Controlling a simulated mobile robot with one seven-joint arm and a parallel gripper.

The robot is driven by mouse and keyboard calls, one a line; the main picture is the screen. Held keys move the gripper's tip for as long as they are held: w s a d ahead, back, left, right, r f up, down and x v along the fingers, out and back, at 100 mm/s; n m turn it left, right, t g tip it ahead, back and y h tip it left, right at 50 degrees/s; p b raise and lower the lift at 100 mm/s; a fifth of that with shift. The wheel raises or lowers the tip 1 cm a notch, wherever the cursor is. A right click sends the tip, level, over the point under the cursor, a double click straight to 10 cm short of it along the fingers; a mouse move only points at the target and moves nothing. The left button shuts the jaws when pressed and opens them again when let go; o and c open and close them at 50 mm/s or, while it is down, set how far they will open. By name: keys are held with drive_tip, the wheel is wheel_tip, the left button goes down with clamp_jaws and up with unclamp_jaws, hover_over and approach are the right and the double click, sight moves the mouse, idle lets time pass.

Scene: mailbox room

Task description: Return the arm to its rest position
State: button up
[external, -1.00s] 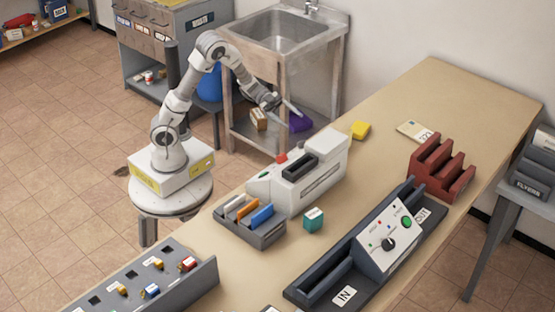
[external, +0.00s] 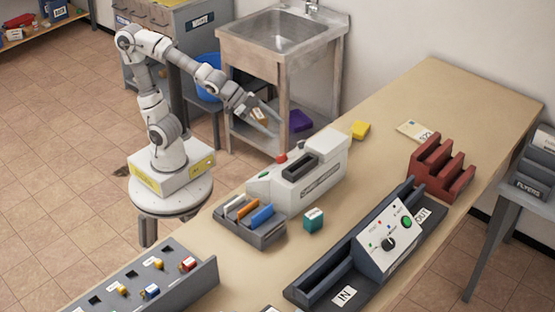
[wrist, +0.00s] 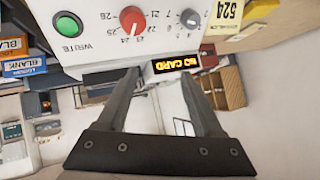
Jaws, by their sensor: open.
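My gripper (external: 262,118) is open and empty in the external view, held in the air to the left of the white card machine (external: 318,180) and in front of the sink stand. My arm rises from its base, bends at a high elbow and slopes down to the right. In the wrist view my gripper (wrist: 158,88) shows two fingers spread apart with nothing between them. Beyond them is a white panel (wrist: 105,28) with a green WRITE button, a red dial, a grey dial and a display reading "NO CARD".
The sink (external: 283,35) stands behind my arm. Floor to the left is clear.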

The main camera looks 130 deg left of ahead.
drive_tip(key=s+d+f+m+g+h, duration=0.1)
drive_tip(key=s+d+f+g+h, duration=0.1)
drive_tip(key=s+d, duration=0.6)
drive_tip(key=s+d+f+g+h, duration=0.25)
drive_tip(key=s+d, duration=0.25)
drive_tip(key=d, duration=0.5)
wheel_tip(320, 180, up, 16)
drive_tip(key=r+p, duration=0.1)
drive_tip(key=p, duration=1.5)
wheel_tip(320, 180, down, 23)
drive_tip(key=b, duration=2.2)
drive_tip(key=shift+s+a+r, duration=0.15)
drive_tip(key=shift+a+r, duration=0.05)
drive_tip(key=shift+a, duration=0.15)
